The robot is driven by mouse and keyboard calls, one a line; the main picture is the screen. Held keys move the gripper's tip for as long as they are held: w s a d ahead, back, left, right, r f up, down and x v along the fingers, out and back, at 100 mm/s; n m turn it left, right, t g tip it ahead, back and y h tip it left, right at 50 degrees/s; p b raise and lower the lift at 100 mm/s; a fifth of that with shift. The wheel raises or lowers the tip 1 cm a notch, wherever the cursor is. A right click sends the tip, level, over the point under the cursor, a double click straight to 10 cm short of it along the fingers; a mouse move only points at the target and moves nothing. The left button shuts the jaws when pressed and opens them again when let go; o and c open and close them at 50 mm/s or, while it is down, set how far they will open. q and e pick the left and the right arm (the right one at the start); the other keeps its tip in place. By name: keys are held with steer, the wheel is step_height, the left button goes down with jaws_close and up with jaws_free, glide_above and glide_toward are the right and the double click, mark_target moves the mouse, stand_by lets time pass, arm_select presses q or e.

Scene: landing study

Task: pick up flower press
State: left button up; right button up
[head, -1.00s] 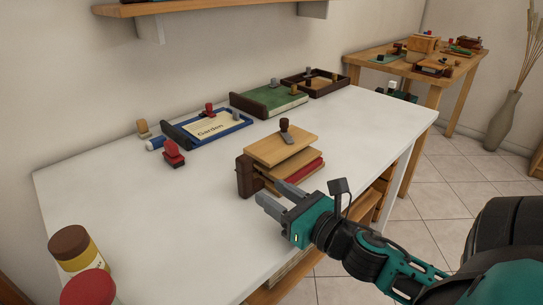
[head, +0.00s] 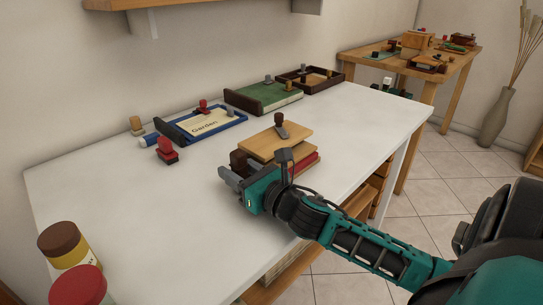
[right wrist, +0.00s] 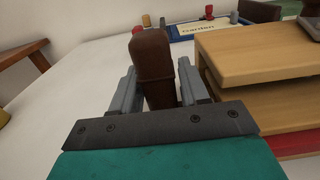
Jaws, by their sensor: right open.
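The flower press (head: 270,147) lies on the white table. It is a stack of light wooden boards with a red layer low down, and a dark brown upright end piece (head: 238,159) on its left. My right gripper (head: 231,173) is at the brown end piece, jaws open. In the right wrist view, the brown piece (right wrist: 152,55) stands between the two grey fingers (right wrist: 157,72), with a gap visible on its left. The boards (right wrist: 265,52) are just right of the fingers. My left gripper is not in view.
On the white table (head: 120,200) a blue Garden tray (head: 235,122), a green book-like item (head: 265,97) and a dark tray (head: 318,80) line the back. A red stamp (head: 166,152) and two jars (head: 62,243) stand to the left. The middle left is clear.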

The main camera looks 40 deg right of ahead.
steer(key=shift+w, duration=0.3)
jaws_close()
steer(key=shift+r, duration=0.1)
stand_by(0.4)
